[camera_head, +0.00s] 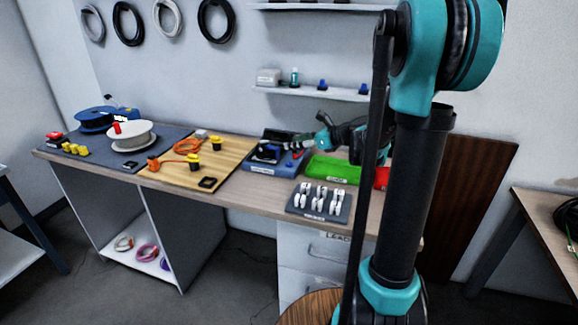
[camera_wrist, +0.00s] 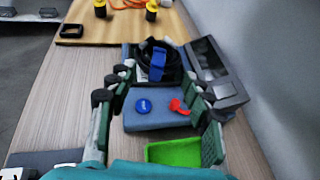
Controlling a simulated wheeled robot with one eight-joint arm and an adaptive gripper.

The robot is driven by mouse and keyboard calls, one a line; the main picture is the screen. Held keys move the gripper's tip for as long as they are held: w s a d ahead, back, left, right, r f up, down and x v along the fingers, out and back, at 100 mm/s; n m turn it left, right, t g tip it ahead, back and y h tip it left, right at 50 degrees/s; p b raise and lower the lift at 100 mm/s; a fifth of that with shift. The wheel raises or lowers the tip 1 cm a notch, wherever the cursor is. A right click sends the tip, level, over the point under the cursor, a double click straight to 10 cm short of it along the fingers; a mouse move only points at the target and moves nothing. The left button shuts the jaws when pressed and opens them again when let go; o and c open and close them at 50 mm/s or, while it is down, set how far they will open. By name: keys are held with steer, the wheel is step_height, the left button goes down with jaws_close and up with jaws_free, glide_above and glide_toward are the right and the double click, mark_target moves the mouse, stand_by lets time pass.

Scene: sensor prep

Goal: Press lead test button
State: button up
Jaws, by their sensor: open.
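The lead tester is a blue-grey box (camera_wrist: 160,122) with a round blue button (camera_wrist: 143,105) and a red lever-like piece (camera_wrist: 180,106) on its face. In the wrist view a black coiled lead with a blue clip (camera_wrist: 157,64) lies at its far end, and a grey unit with a dark screen (camera_wrist: 215,70) stands at its right.
A green bin (camera_head: 332,169) and a red bin (camera_head: 381,178) stand right of the tester. A dark tray of white clips (camera_head: 318,210) lies in front. A wooden board (camera_head: 170,178) with yellow-black parts and a cable lies left. A shelf (camera_head: 312,92) hangs above.

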jaws_close()
stand_by(1.3)
